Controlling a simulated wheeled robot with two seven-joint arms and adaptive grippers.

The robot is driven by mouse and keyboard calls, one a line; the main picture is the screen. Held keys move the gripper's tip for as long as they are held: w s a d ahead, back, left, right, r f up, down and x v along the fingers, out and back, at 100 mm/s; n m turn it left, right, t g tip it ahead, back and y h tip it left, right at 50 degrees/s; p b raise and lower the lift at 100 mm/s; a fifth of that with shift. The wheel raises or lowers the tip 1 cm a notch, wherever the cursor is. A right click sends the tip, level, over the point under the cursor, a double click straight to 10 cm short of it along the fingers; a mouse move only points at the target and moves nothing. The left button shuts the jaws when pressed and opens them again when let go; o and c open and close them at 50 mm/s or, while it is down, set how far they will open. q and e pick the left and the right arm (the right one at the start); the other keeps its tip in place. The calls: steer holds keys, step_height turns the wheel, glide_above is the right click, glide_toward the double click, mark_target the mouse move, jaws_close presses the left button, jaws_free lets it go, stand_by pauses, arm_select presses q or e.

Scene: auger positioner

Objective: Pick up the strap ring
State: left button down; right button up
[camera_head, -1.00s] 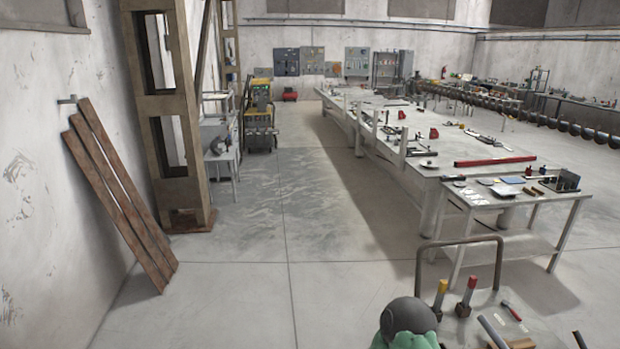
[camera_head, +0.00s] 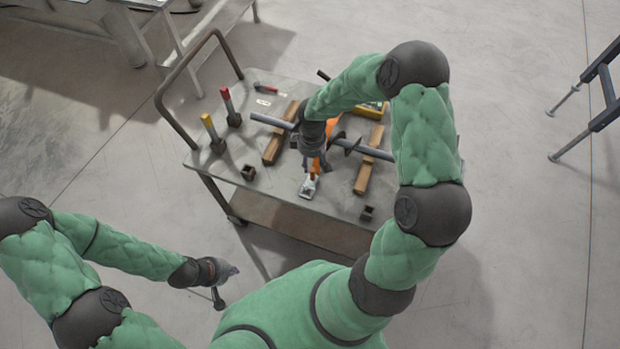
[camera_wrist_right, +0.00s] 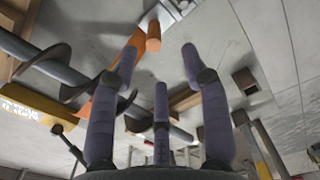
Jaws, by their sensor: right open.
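An orange strap (camera_head: 316,166) hangs by the grey auger shaft (camera_head: 270,121) on the cart; it also shows in the right wrist view (camera_wrist_right: 104,102). A silver metal fitting (camera_head: 309,186) lies at the strap's lower end. I cannot make out which part is the strap ring. My right gripper (camera_head: 322,163) points down over the strap, beside the shaft, and hides part of both. In the right wrist view its fingers (camera_wrist_right: 160,62) are spread and empty, with the orange strap end just beyond them. My left gripper (camera_head: 226,272) is low at the left, away from the cart; its fingers are unclear.
The cart top (camera_head: 215,165) carries wooden blocks (camera_head: 280,134) under the shaft, red-handled (camera_head: 230,105) and yellow-handled (camera_head: 212,132) tools, and small dark square sockets (camera_head: 248,172). A bent handle rail (camera_head: 190,68) rises at its left end.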

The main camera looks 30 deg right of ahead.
mark_target(313, 169)
steer(key=shift+d+r, duration=0.1)
steer(key=shift+d, duration=0.25)
steer(key=shift+s+f, duration=0.2)
steer(key=shift+f, duration=0.1)
step_height(313, 169, down, 5)
steer(key=shift+w+f+b, duration=0.1)
steer(key=shift+f+b, duration=0.05)
steer(key=shift+b, duration=0.65)
steer(key=f, duration=0.1)
steer(key=f+b, duration=0.1)
steer(key=f, duration=0.2)
steer(key=shift+w+f, duration=0.25)
steer(key=shift+w, duration=0.05)
jaws_close()
